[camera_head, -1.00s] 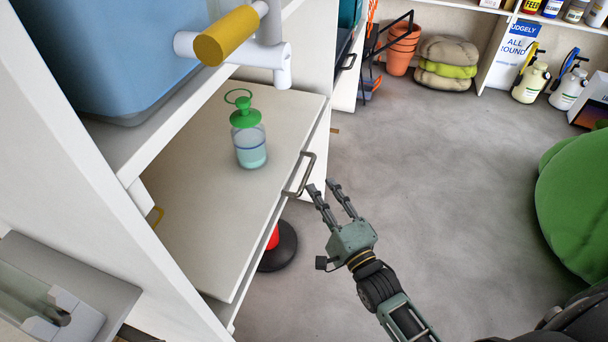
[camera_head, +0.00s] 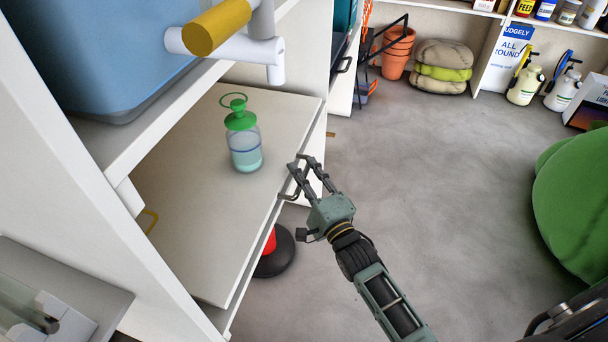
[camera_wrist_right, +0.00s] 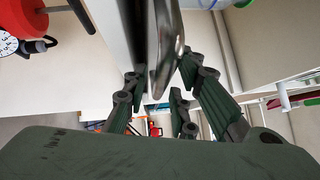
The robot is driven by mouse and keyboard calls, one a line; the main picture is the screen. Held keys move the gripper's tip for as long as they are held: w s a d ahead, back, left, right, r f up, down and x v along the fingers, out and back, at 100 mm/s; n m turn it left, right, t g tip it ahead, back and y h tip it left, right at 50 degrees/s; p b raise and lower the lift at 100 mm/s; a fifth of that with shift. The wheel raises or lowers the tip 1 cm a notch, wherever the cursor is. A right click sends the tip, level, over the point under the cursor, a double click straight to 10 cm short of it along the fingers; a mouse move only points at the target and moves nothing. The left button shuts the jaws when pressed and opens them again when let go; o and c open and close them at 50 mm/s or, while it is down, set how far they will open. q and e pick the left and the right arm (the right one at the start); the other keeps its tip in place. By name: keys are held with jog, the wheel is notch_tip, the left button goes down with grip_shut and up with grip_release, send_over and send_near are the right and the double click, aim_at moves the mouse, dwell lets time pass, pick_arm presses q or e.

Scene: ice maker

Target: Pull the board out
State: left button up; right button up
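The board (camera_head: 190,240) is a flat cream panel at the left of the head view, set in a white cabinet. A metal handle (camera_head: 287,195) is on its right front edge. My right gripper (camera_head: 303,162) is at this handle, partly covering it. In the right wrist view the grey handle (camera_wrist_right: 166,45) runs between the spread fingers of my right gripper (camera_wrist_right: 160,90). The fingers look open around it, with no clear grip. My left gripper is not in view.
A bottle with a green top (camera_head: 243,140) stands on the board. A blue container (camera_head: 110,50) with a yellow-handled tap (camera_head: 216,27) is on the shelf above. A black base with a red part (camera_head: 275,255) stands below. The grey floor (camera_head: 430,190) at right is mostly clear.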

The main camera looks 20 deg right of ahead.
grip_shut()
jog(key=shift+d, duration=0.1)
dwell(0.3)
jog(key=shift+s+d, duration=0.2)
pick_arm(q)
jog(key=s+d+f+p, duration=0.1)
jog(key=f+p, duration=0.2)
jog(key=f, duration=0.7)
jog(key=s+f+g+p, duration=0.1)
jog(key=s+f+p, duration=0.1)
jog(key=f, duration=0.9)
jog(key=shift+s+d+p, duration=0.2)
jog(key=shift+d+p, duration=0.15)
jog(key=shift+p, duration=0.35)
pick_arm(e)
jog(key=s+d, duration=1)
jog(key=d, duration=0.4)
jog(key=s+d, duration=1)
jog(key=d, duration=0.5)
jog(key=shift+d, duration=0.25)
